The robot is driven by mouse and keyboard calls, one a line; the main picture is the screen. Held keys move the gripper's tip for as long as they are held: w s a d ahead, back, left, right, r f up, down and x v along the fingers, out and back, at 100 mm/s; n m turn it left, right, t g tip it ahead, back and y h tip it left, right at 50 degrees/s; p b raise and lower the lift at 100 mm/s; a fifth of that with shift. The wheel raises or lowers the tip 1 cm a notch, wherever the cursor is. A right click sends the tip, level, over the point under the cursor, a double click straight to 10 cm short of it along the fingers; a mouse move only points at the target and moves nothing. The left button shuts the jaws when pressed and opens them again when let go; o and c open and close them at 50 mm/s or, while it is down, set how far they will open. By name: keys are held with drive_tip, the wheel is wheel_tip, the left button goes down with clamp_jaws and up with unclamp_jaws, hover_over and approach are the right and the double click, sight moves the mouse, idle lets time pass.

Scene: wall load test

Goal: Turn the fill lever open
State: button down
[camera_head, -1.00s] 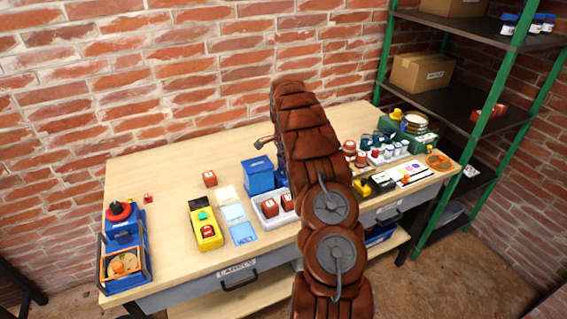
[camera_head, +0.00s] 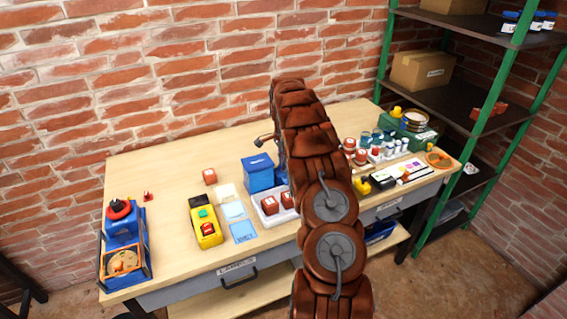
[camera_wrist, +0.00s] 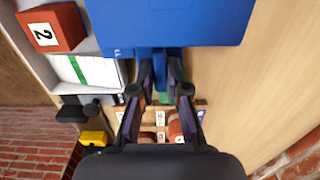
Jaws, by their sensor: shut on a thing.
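The blue unit (camera_head: 258,176) stands on the workbench just left of my arm, and its wide blue face (camera_wrist: 190,22) fills the top of the wrist view. My gripper (camera_wrist: 161,72) has its two dark fingers closed on a narrow blue part (camera_wrist: 160,62) at the edge of this unit, which looks like the fill lever. The fingers and my wrist hide much of the lever, so its angle is unclear. In the head view my own arm hides the gripper and the lever.
A white tray (camera_head: 261,217) with red numbered blocks (camera_head: 270,204) sits close to the unit. A yellow box (camera_head: 206,224) and blue cards (camera_head: 243,231) lie to the left. Jars and bottles (camera_head: 376,151) stand to the right.

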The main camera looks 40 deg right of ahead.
drive_tip(key=shift+f+n+b, duration=0.15)
drive_tip(key=shift+n+b, duration=0.15)
drive_tip(key=shift+b, duration=0.1)
drive_tip(key=shift+w+n+b, duration=0.15)
drive_tip(key=shift+n+b, duration=0.85)
drive_tip(key=shift+b, duration=0.2)
drive_tip(key=n+b, duration=0.3)
drive_tip(key=n, duration=0.2)
drive_tip(key=shift+b, duration=0.4)
drive_tip(key=n+b, duration=0.1)
drive_tip(key=n, duration=0.4)
drive_tip(key=shift+b, duration=0.35)
drive_tip(key=n, duration=0.5)
drive_tip(key=shift+r+b, duration=0.2)
drive_tip(key=shift+b, duration=0.2)
drive_tip(key=shift+n, duration=0.3)
drive_tip(key=c, duration=1.2)
unclamp_jaws()
drive_tip(key=shift+o, duration=0.2)
